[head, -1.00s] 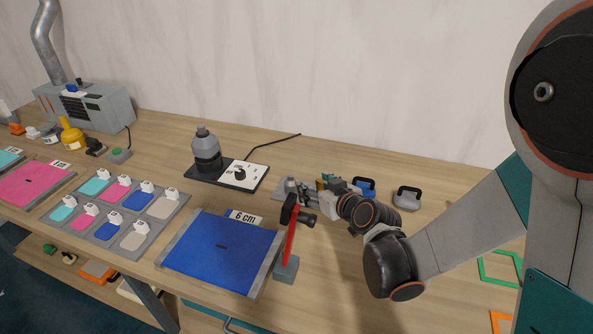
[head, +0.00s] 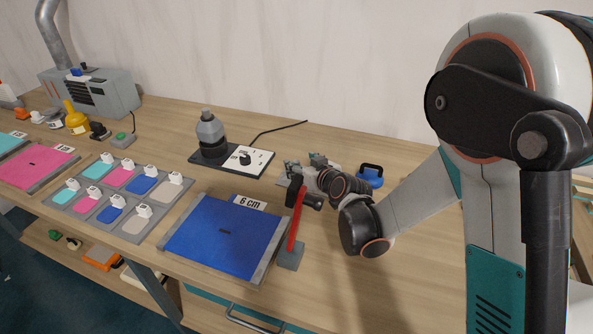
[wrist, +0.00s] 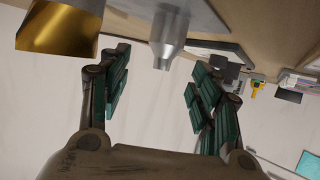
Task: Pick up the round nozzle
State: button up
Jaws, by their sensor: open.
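The round nozzle (wrist: 169,38), as I take it, is a grey metal piece that narrows to a small tube. In the wrist view it is at the top middle, between and slightly beyond my gripper's (wrist: 161,70) open fingers, and I see no finger touching it. A larger piece (wrist: 58,28) with a gold face and dark side is near the left finger. In the head view my gripper (head: 293,172) is low over the table behind the red-handled tool; the nozzle cannot be made out there.
The red-handled tool (head: 297,222) stands upright in a grey block close to my gripper. A blue mat (head: 222,238), a grey bottle (head: 211,137) and a dial plate (head: 250,158) lie to the left. A blue-handled item (head: 370,175) is behind my wrist.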

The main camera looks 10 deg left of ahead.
aim_at(298, 163)
jog(key=b+x, duration=0.1)
jog(key=x, duration=0.3)
jog(key=shift+a+f+b, duration=0.1)
jog(key=shift+f+b, duration=0.2)
jog(key=shift+b, duration=0.1)
jog(key=shift+r, duration=0.1)
jog(key=c, duration=1.2)
jog(key=shift+o, duration=0.2)
